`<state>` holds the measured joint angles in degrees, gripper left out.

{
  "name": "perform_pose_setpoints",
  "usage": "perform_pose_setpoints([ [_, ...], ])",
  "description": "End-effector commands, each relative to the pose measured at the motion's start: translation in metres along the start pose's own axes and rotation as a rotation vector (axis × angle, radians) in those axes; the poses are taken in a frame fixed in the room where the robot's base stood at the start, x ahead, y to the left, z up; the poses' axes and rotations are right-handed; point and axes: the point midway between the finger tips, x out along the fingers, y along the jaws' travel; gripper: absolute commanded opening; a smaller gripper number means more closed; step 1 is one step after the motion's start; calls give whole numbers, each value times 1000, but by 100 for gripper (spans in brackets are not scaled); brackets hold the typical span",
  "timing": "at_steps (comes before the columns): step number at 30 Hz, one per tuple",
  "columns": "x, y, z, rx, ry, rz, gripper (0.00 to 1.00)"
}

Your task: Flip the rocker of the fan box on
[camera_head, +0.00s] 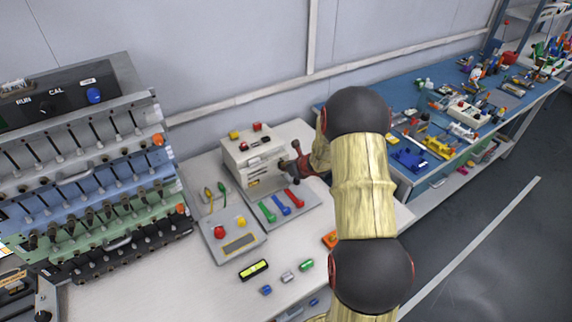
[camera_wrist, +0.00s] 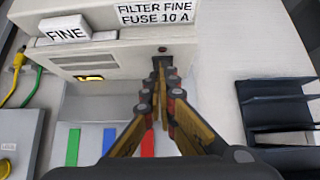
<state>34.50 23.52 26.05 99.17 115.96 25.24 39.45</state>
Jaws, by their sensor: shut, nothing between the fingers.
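The fan box, a cream box (camera_head: 238,158) on the bench, has red and yellow parts on top. In the wrist view the box (camera_wrist: 115,58) bears labels reading "FINE" and "FILTER FINE FUSE 10 A". A small dark fitting with a reddish spot (camera_wrist: 162,49) on its front face looks like the rocker; its position cannot be told. My gripper (camera_wrist: 160,68) is shut and empty, its fingertips just below that fitting and close to the face; contact cannot be told. In the head view my gripper (camera_head: 286,165) is at the box's right front, partly hiding it.
A tray (camera_head: 262,214) with green, blue and red strips lies in front of the box. A grey panel (camera_head: 222,250) with red and yellow buttons stands to its left. A dark slotted holder (camera_wrist: 275,105) is right of my gripper. Racks of cells (camera_head: 80,150) fill the left.

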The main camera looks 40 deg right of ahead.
Motion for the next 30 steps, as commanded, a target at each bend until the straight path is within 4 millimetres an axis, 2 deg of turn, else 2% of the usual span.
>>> perform_pose_setpoints([
  [4,-3,1,6,0,40,1,0],
  [12,1,0,2,1,38,0,0],
  [24,-10,0,14,0,37,0,0],
  [30,-10,0,14,0,37,0,0],
])
